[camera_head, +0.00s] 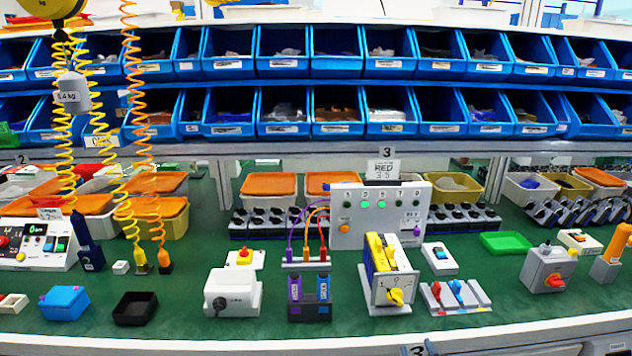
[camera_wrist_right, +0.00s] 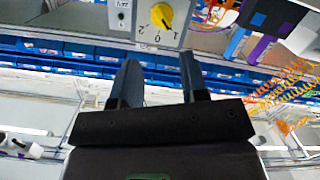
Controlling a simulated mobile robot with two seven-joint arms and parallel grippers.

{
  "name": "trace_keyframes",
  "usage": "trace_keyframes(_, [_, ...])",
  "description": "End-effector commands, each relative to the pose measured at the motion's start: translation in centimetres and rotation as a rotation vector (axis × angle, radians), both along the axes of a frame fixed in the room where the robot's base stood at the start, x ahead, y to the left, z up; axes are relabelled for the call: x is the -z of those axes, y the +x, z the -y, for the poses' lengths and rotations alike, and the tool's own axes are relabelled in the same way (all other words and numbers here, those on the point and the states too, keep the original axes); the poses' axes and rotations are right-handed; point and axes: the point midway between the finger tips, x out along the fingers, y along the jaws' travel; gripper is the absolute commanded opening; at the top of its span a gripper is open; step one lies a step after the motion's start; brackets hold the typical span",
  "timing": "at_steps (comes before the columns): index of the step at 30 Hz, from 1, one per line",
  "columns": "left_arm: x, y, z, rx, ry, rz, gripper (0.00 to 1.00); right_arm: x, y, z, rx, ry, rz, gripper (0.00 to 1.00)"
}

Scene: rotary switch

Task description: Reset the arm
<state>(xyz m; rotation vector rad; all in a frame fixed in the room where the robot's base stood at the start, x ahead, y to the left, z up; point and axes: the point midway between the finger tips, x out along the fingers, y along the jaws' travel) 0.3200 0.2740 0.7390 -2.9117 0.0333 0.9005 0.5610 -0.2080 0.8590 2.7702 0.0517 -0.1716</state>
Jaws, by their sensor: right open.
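The rotary switch shows in the head view as a pale front plate (camera_head: 381,297) with a yellow knob (camera_head: 397,296), on a yellow and grey body (camera_head: 385,253). In the right wrist view the yellow knob (camera_wrist_right: 161,17) is at the top, with the marks 1, 0 and 2 upside down below it. I cannot tell surely which mark the knob points at. My right gripper (camera_wrist_right: 160,76) is open and empty. Its two dark fingers are apart from the knob and point towards the plate. I cannot make out either gripper in the head view. My left gripper is not in view.
Around the switch on the green bench (camera_head: 345,325) stand a blue-and-purple cylinder block (camera_head: 309,296), a lever panel (camera_head: 455,296), a grey box with a red knob (camera_head: 549,270) and a white indicator panel (camera_head: 380,215). Coiled cables (camera_head: 128,150) hang at left. Blue bins line the back.

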Motion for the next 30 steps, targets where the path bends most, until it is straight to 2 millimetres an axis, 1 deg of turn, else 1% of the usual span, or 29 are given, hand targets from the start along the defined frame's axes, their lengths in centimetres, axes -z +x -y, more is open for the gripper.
trace_keyframes(1, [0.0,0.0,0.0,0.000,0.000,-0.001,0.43,0.8,-1.3,0.6,0.006,0.036,-0.029,0.40])
trace_keyframes(5, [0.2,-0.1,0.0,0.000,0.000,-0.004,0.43,2.8,-4.7,1.7,0.022,0.136,-0.112,0.40])
trace_keyframes(8, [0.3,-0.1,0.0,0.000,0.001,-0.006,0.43,4.7,-8.2,2.8,0.038,0.201,-0.186,0.40])
trace_keyframes(9, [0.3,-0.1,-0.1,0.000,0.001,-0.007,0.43,5.6,-9.8,3.2,0.046,0.222,-0.219,0.40])
trace_keyframes(11, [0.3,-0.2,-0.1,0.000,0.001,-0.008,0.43,6.8,-12.4,3.8,0.057,0.251,-0.269,0.40])
trace_keyframes(12, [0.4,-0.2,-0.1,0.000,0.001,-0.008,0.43,7.6,-14.1,4.2,0.064,0.261,-0.301,0.40])
trace_keyframes(15, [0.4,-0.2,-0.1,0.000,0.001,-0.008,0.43,9.2,-18.0,5.1,0.080,0.268,-0.367,0.40])
trace_keyframes(18, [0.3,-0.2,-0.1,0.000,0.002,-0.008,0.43,10.6,-21.1,5.8,0.096,0.257,-0.420,0.40])
trace_keyframes(21, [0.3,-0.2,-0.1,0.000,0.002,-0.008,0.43,11.7,-23.1,6.3,0.108,0.250,-0.458,0.40])
trace_keyframes(24, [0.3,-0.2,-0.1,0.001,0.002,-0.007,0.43,12.1,-24.0,6.5,0.116,0.248,-0.474,0.40])
trace_keyframes(30, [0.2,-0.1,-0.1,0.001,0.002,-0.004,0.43,12.2,-24.2,6.5,0.117,0.247,-0.476,0.40])
